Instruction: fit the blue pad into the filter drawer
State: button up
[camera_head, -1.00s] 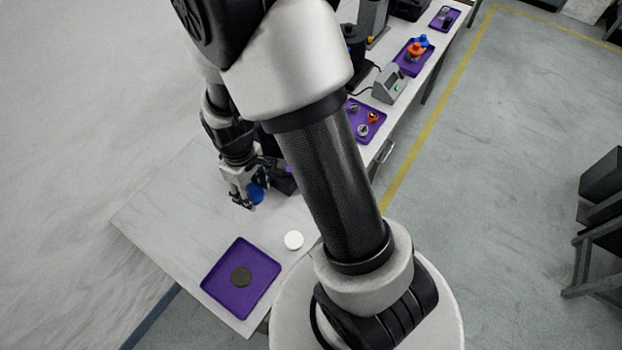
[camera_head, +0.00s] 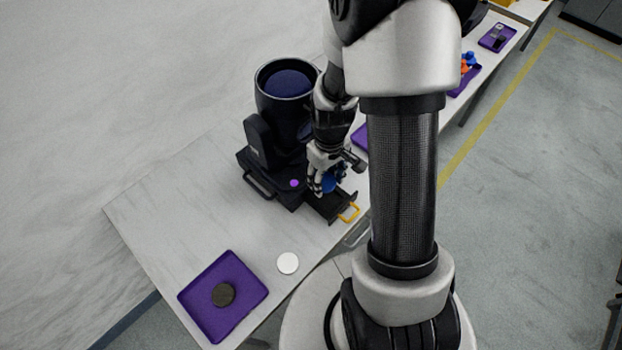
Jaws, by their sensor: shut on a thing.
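My gripper (camera_head: 318,188) is shut on the blue pad (camera_head: 331,183), which shows partly beside the fingers. I cannot tell whether the pad touches the drawer. The pad's far side is hidden by the gripper.
A purple tray (camera_head: 248,276) with a dark round pad (camera_head: 223,294) lies at the near end of the table. A white disc (camera_head: 288,263) lies beside it. More purple trays stand farther along the table, partly behind my arm. The table's left part is clear.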

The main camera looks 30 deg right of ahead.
aim_at(328, 198)
jog(key=shift+d+f, duration=0.35)
jog(key=shift+d, duration=0.35)
jog(key=shift+s+a+f+b, duration=0.1)
jog(key=shift+a+f+b, duration=0.05)
jog(key=shift+f+b, duration=2.5)
jog(key=shift+f, duration=0.55)
jog(key=shift+f+b, duration=0.5)
jog(key=shift+f, duration=0.15)
jog(key=o, duration=0.8)
jog(key=shift+r, duration=0.15)
notch_tip(328, 198, up, 12)
jog(key=shift+f, duration=0.1)
